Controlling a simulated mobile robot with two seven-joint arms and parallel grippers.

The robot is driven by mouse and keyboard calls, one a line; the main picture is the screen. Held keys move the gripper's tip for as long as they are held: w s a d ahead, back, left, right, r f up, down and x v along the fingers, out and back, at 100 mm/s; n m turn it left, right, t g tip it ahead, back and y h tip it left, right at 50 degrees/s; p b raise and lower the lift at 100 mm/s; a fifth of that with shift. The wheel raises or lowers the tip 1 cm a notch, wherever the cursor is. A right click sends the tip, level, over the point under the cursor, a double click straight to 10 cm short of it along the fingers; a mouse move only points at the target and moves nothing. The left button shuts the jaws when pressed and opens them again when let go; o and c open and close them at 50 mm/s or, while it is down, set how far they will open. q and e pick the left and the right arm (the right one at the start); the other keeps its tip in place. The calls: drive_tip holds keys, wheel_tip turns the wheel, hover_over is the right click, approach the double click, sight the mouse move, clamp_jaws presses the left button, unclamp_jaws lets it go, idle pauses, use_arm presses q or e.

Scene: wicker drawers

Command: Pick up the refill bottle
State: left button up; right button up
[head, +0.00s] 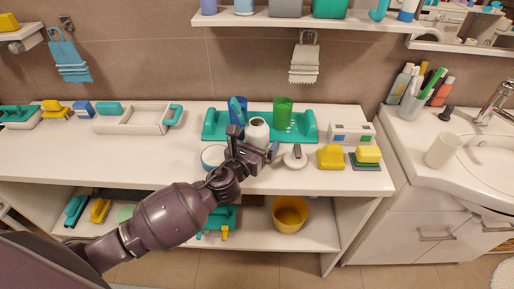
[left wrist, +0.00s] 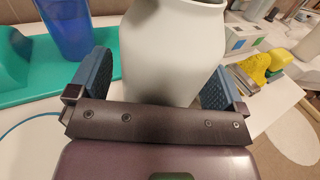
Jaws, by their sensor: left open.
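A pale grey-white bottle (head: 257,130), which I take for the refill bottle, stands upright on the white counter in the head view. In the left wrist view the bottle (left wrist: 172,50) fills the middle. My left gripper (head: 254,148) is at the near side of the bottle. In the left wrist view the blue-padded fingers of my left gripper (left wrist: 157,88) are open, one on each side of the bottle's body. A small gap shows at the left finger; at the right finger I cannot tell contact. The bottle's lower part is hidden by the gripper. My right gripper is not in view.
A green tray (head: 216,125) with a blue cup (head: 237,105) and a green cup (head: 283,112) stands behind. A white bowl (head: 213,156) is left of the gripper; a white dispenser (head: 296,158) is right. Yellow sponges (head: 331,157) lie farther right. A shelf (head: 300,21) hangs above.

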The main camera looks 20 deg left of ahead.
use_arm(q)
drive_tip(key=c, duration=1.2)
